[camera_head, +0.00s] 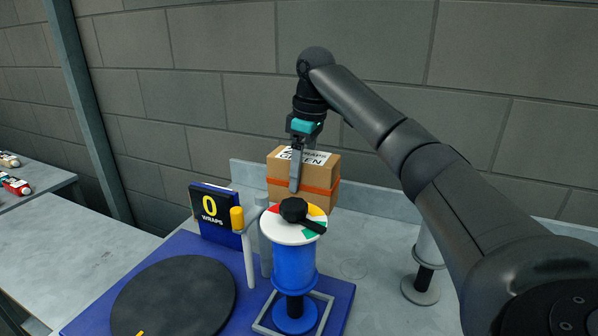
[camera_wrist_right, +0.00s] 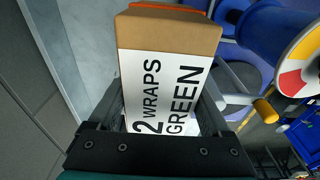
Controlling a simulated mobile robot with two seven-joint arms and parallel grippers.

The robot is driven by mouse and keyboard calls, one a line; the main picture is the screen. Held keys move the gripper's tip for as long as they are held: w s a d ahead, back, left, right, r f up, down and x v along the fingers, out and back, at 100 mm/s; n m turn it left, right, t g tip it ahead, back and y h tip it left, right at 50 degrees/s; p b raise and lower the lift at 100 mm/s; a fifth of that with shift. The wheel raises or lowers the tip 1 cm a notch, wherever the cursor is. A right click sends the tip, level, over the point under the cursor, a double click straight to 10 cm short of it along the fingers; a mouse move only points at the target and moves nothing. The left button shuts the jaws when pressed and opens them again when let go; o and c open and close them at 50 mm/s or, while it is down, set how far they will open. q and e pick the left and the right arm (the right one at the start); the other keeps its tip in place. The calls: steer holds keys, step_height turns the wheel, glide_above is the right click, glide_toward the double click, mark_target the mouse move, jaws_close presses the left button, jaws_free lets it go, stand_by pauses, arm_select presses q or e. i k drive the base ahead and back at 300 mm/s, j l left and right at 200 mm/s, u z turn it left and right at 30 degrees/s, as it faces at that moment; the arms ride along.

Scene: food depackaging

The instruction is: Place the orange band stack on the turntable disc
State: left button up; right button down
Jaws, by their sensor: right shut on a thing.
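The orange band stack (camera_head: 328,196) is a brown cardboard box with an orange band around it and a white label on top. In the right wrist view the label on the stack (camera_wrist_right: 165,85) reads "2 WRAPS GREEN". My right gripper (camera_head: 297,184) points down and is shut on the stack, with a finger on each side. The stack is upright behind the blue post; whether its base touches the table is hidden. The turntable disc (camera_head: 175,297) is dark, round and bare, at the lower left on a blue base. My left gripper is not in view.
A blue film roll (camera_head: 295,265) with a coloured dial (camera_head: 285,230) and black pointer stands between the stack and the disc. Near it are a yellow-topped post (camera_head: 238,220) and a "0 WRAPS" sign (camera_head: 212,212). A grey-white cylinder (camera_head: 426,260) stands at right.

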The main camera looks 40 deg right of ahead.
mark_target(174, 297)
steer(key=k, duration=1)
